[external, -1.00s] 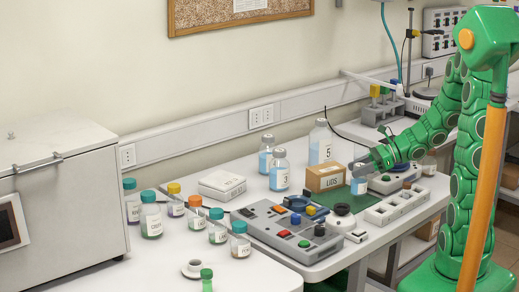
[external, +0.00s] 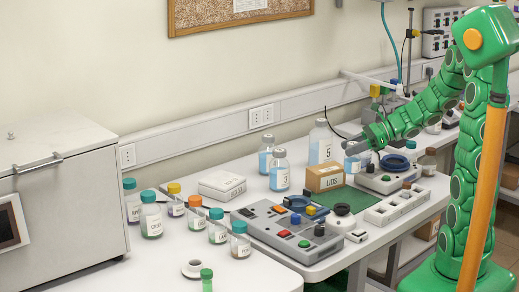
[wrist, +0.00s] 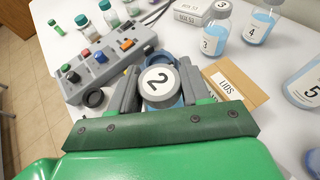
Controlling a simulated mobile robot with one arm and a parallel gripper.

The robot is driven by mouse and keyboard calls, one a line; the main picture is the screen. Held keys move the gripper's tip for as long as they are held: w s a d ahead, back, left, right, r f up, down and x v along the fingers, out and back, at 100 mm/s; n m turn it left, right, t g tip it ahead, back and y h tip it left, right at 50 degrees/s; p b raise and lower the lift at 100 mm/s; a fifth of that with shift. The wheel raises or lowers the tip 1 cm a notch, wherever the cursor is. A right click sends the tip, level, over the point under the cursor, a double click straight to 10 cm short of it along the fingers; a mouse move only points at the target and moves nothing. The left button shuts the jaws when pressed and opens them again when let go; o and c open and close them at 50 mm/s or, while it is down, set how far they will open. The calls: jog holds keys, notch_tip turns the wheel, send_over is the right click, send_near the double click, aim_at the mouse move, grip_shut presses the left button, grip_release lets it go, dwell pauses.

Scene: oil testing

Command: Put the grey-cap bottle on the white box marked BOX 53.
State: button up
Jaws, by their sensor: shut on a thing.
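The grey-cap bottle (external: 353,163), with blue liquid inside, is held in my gripper (external: 364,148) above the table, behind the green mat. In the wrist view my gripper (wrist: 159,88) is shut on it; the bottle's pale grey cap (wrist: 159,80) shows a "2" between the fingers, and its body is mostly hidden below. The white box marked BOX 53 (external: 222,184) lies flat on the table to the left, well apart from my gripper. It also shows in the wrist view (wrist: 203,10) at the top, with nothing on it.
A LIDS carton (external: 325,178) stands beside the held bottle. Bottle 3 (external: 279,172), bottle 5 (external: 320,145) and another bottle (external: 266,153) stand between my gripper and the white box. A grey control panel (external: 285,228) and several small vials (external: 195,212) are in front.

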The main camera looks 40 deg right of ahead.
jog(key=w+a+r, duration=0.4)
jog(key=w+a, duration=0.6)
jog(key=a, duration=0.1)
jog(key=w+a+r, duration=0.3)
jog(key=w+a, duration=0.7)
jog(key=shift+w+a+f, duration=0.65)
jog(key=shift+w+f, duration=1.45)
jog(key=shift+w, duration=0.15)
jog(key=shift+w+a+f, duration=0.7)
jog(key=shift+w+f, duration=1.35)
jog(key=shift+w, duration=0.25)
jog(key=shift+w+a+f, duration=0.65)
jog(key=shift+w+f, duration=1.45)
jog(key=shift+w, duration=0.15)
jog(key=shift+f, duration=0.15)
jog(key=o, duration=1.2)
